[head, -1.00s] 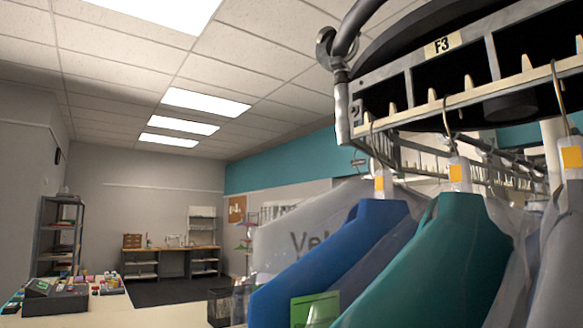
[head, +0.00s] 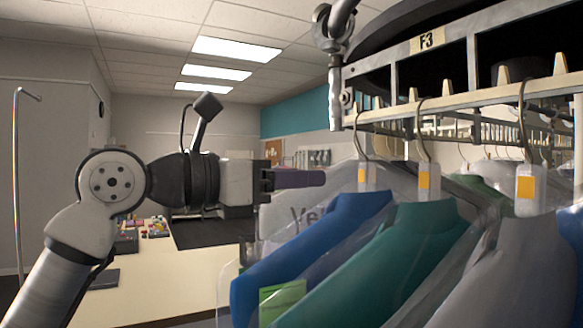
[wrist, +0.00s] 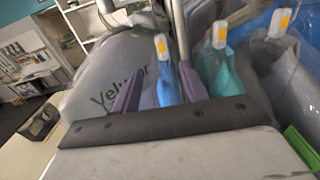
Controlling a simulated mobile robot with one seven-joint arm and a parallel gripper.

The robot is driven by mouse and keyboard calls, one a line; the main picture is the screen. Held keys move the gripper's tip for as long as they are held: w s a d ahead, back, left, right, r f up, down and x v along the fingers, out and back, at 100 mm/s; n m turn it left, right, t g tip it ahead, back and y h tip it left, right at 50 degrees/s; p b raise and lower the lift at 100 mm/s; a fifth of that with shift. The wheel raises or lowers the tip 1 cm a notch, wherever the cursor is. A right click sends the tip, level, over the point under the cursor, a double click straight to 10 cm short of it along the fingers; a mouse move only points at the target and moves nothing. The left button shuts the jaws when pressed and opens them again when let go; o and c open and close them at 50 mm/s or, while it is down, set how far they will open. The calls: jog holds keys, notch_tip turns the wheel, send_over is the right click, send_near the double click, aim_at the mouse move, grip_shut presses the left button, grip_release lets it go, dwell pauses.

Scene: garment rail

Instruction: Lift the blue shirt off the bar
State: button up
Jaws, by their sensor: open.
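The blue shirt (head: 312,245) hangs in clear plastic at the left of the row in the head view, left of the teal shirt (head: 375,262). Its hanger hook (head: 357,138) is on the bar (head: 460,101), with an orange-marked white tag (head: 366,176) below the hook. My gripper (head: 318,179) is open, level with the tag and to its left, with a gap between in the head view. In the wrist view my gripper (wrist: 158,84) has its fingers apart, and the blue shirt (wrist: 167,86) and its tag (wrist: 162,46) show between them. No contact is visible.
A grey garment (head: 455,265) hangs right of the teal shirt. A plastic bag with lettering (wrist: 112,85) hangs close on the left in the wrist view. A pale counter (head: 150,283) with small items stands to the left. A green card (head: 282,300) is on the blue shirt's cover.

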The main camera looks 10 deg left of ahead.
aim_at(361, 172)
jog(key=shift+x, duration=6.6)
jog(key=shift+s+d, duration=0.1)
jog(key=shift+s, duration=0.05)
jog(key=shift+c, duration=0.3)
grip_shut()
jog(key=shift+r, duration=0.2)
jog(key=shift+r, duration=1.55)
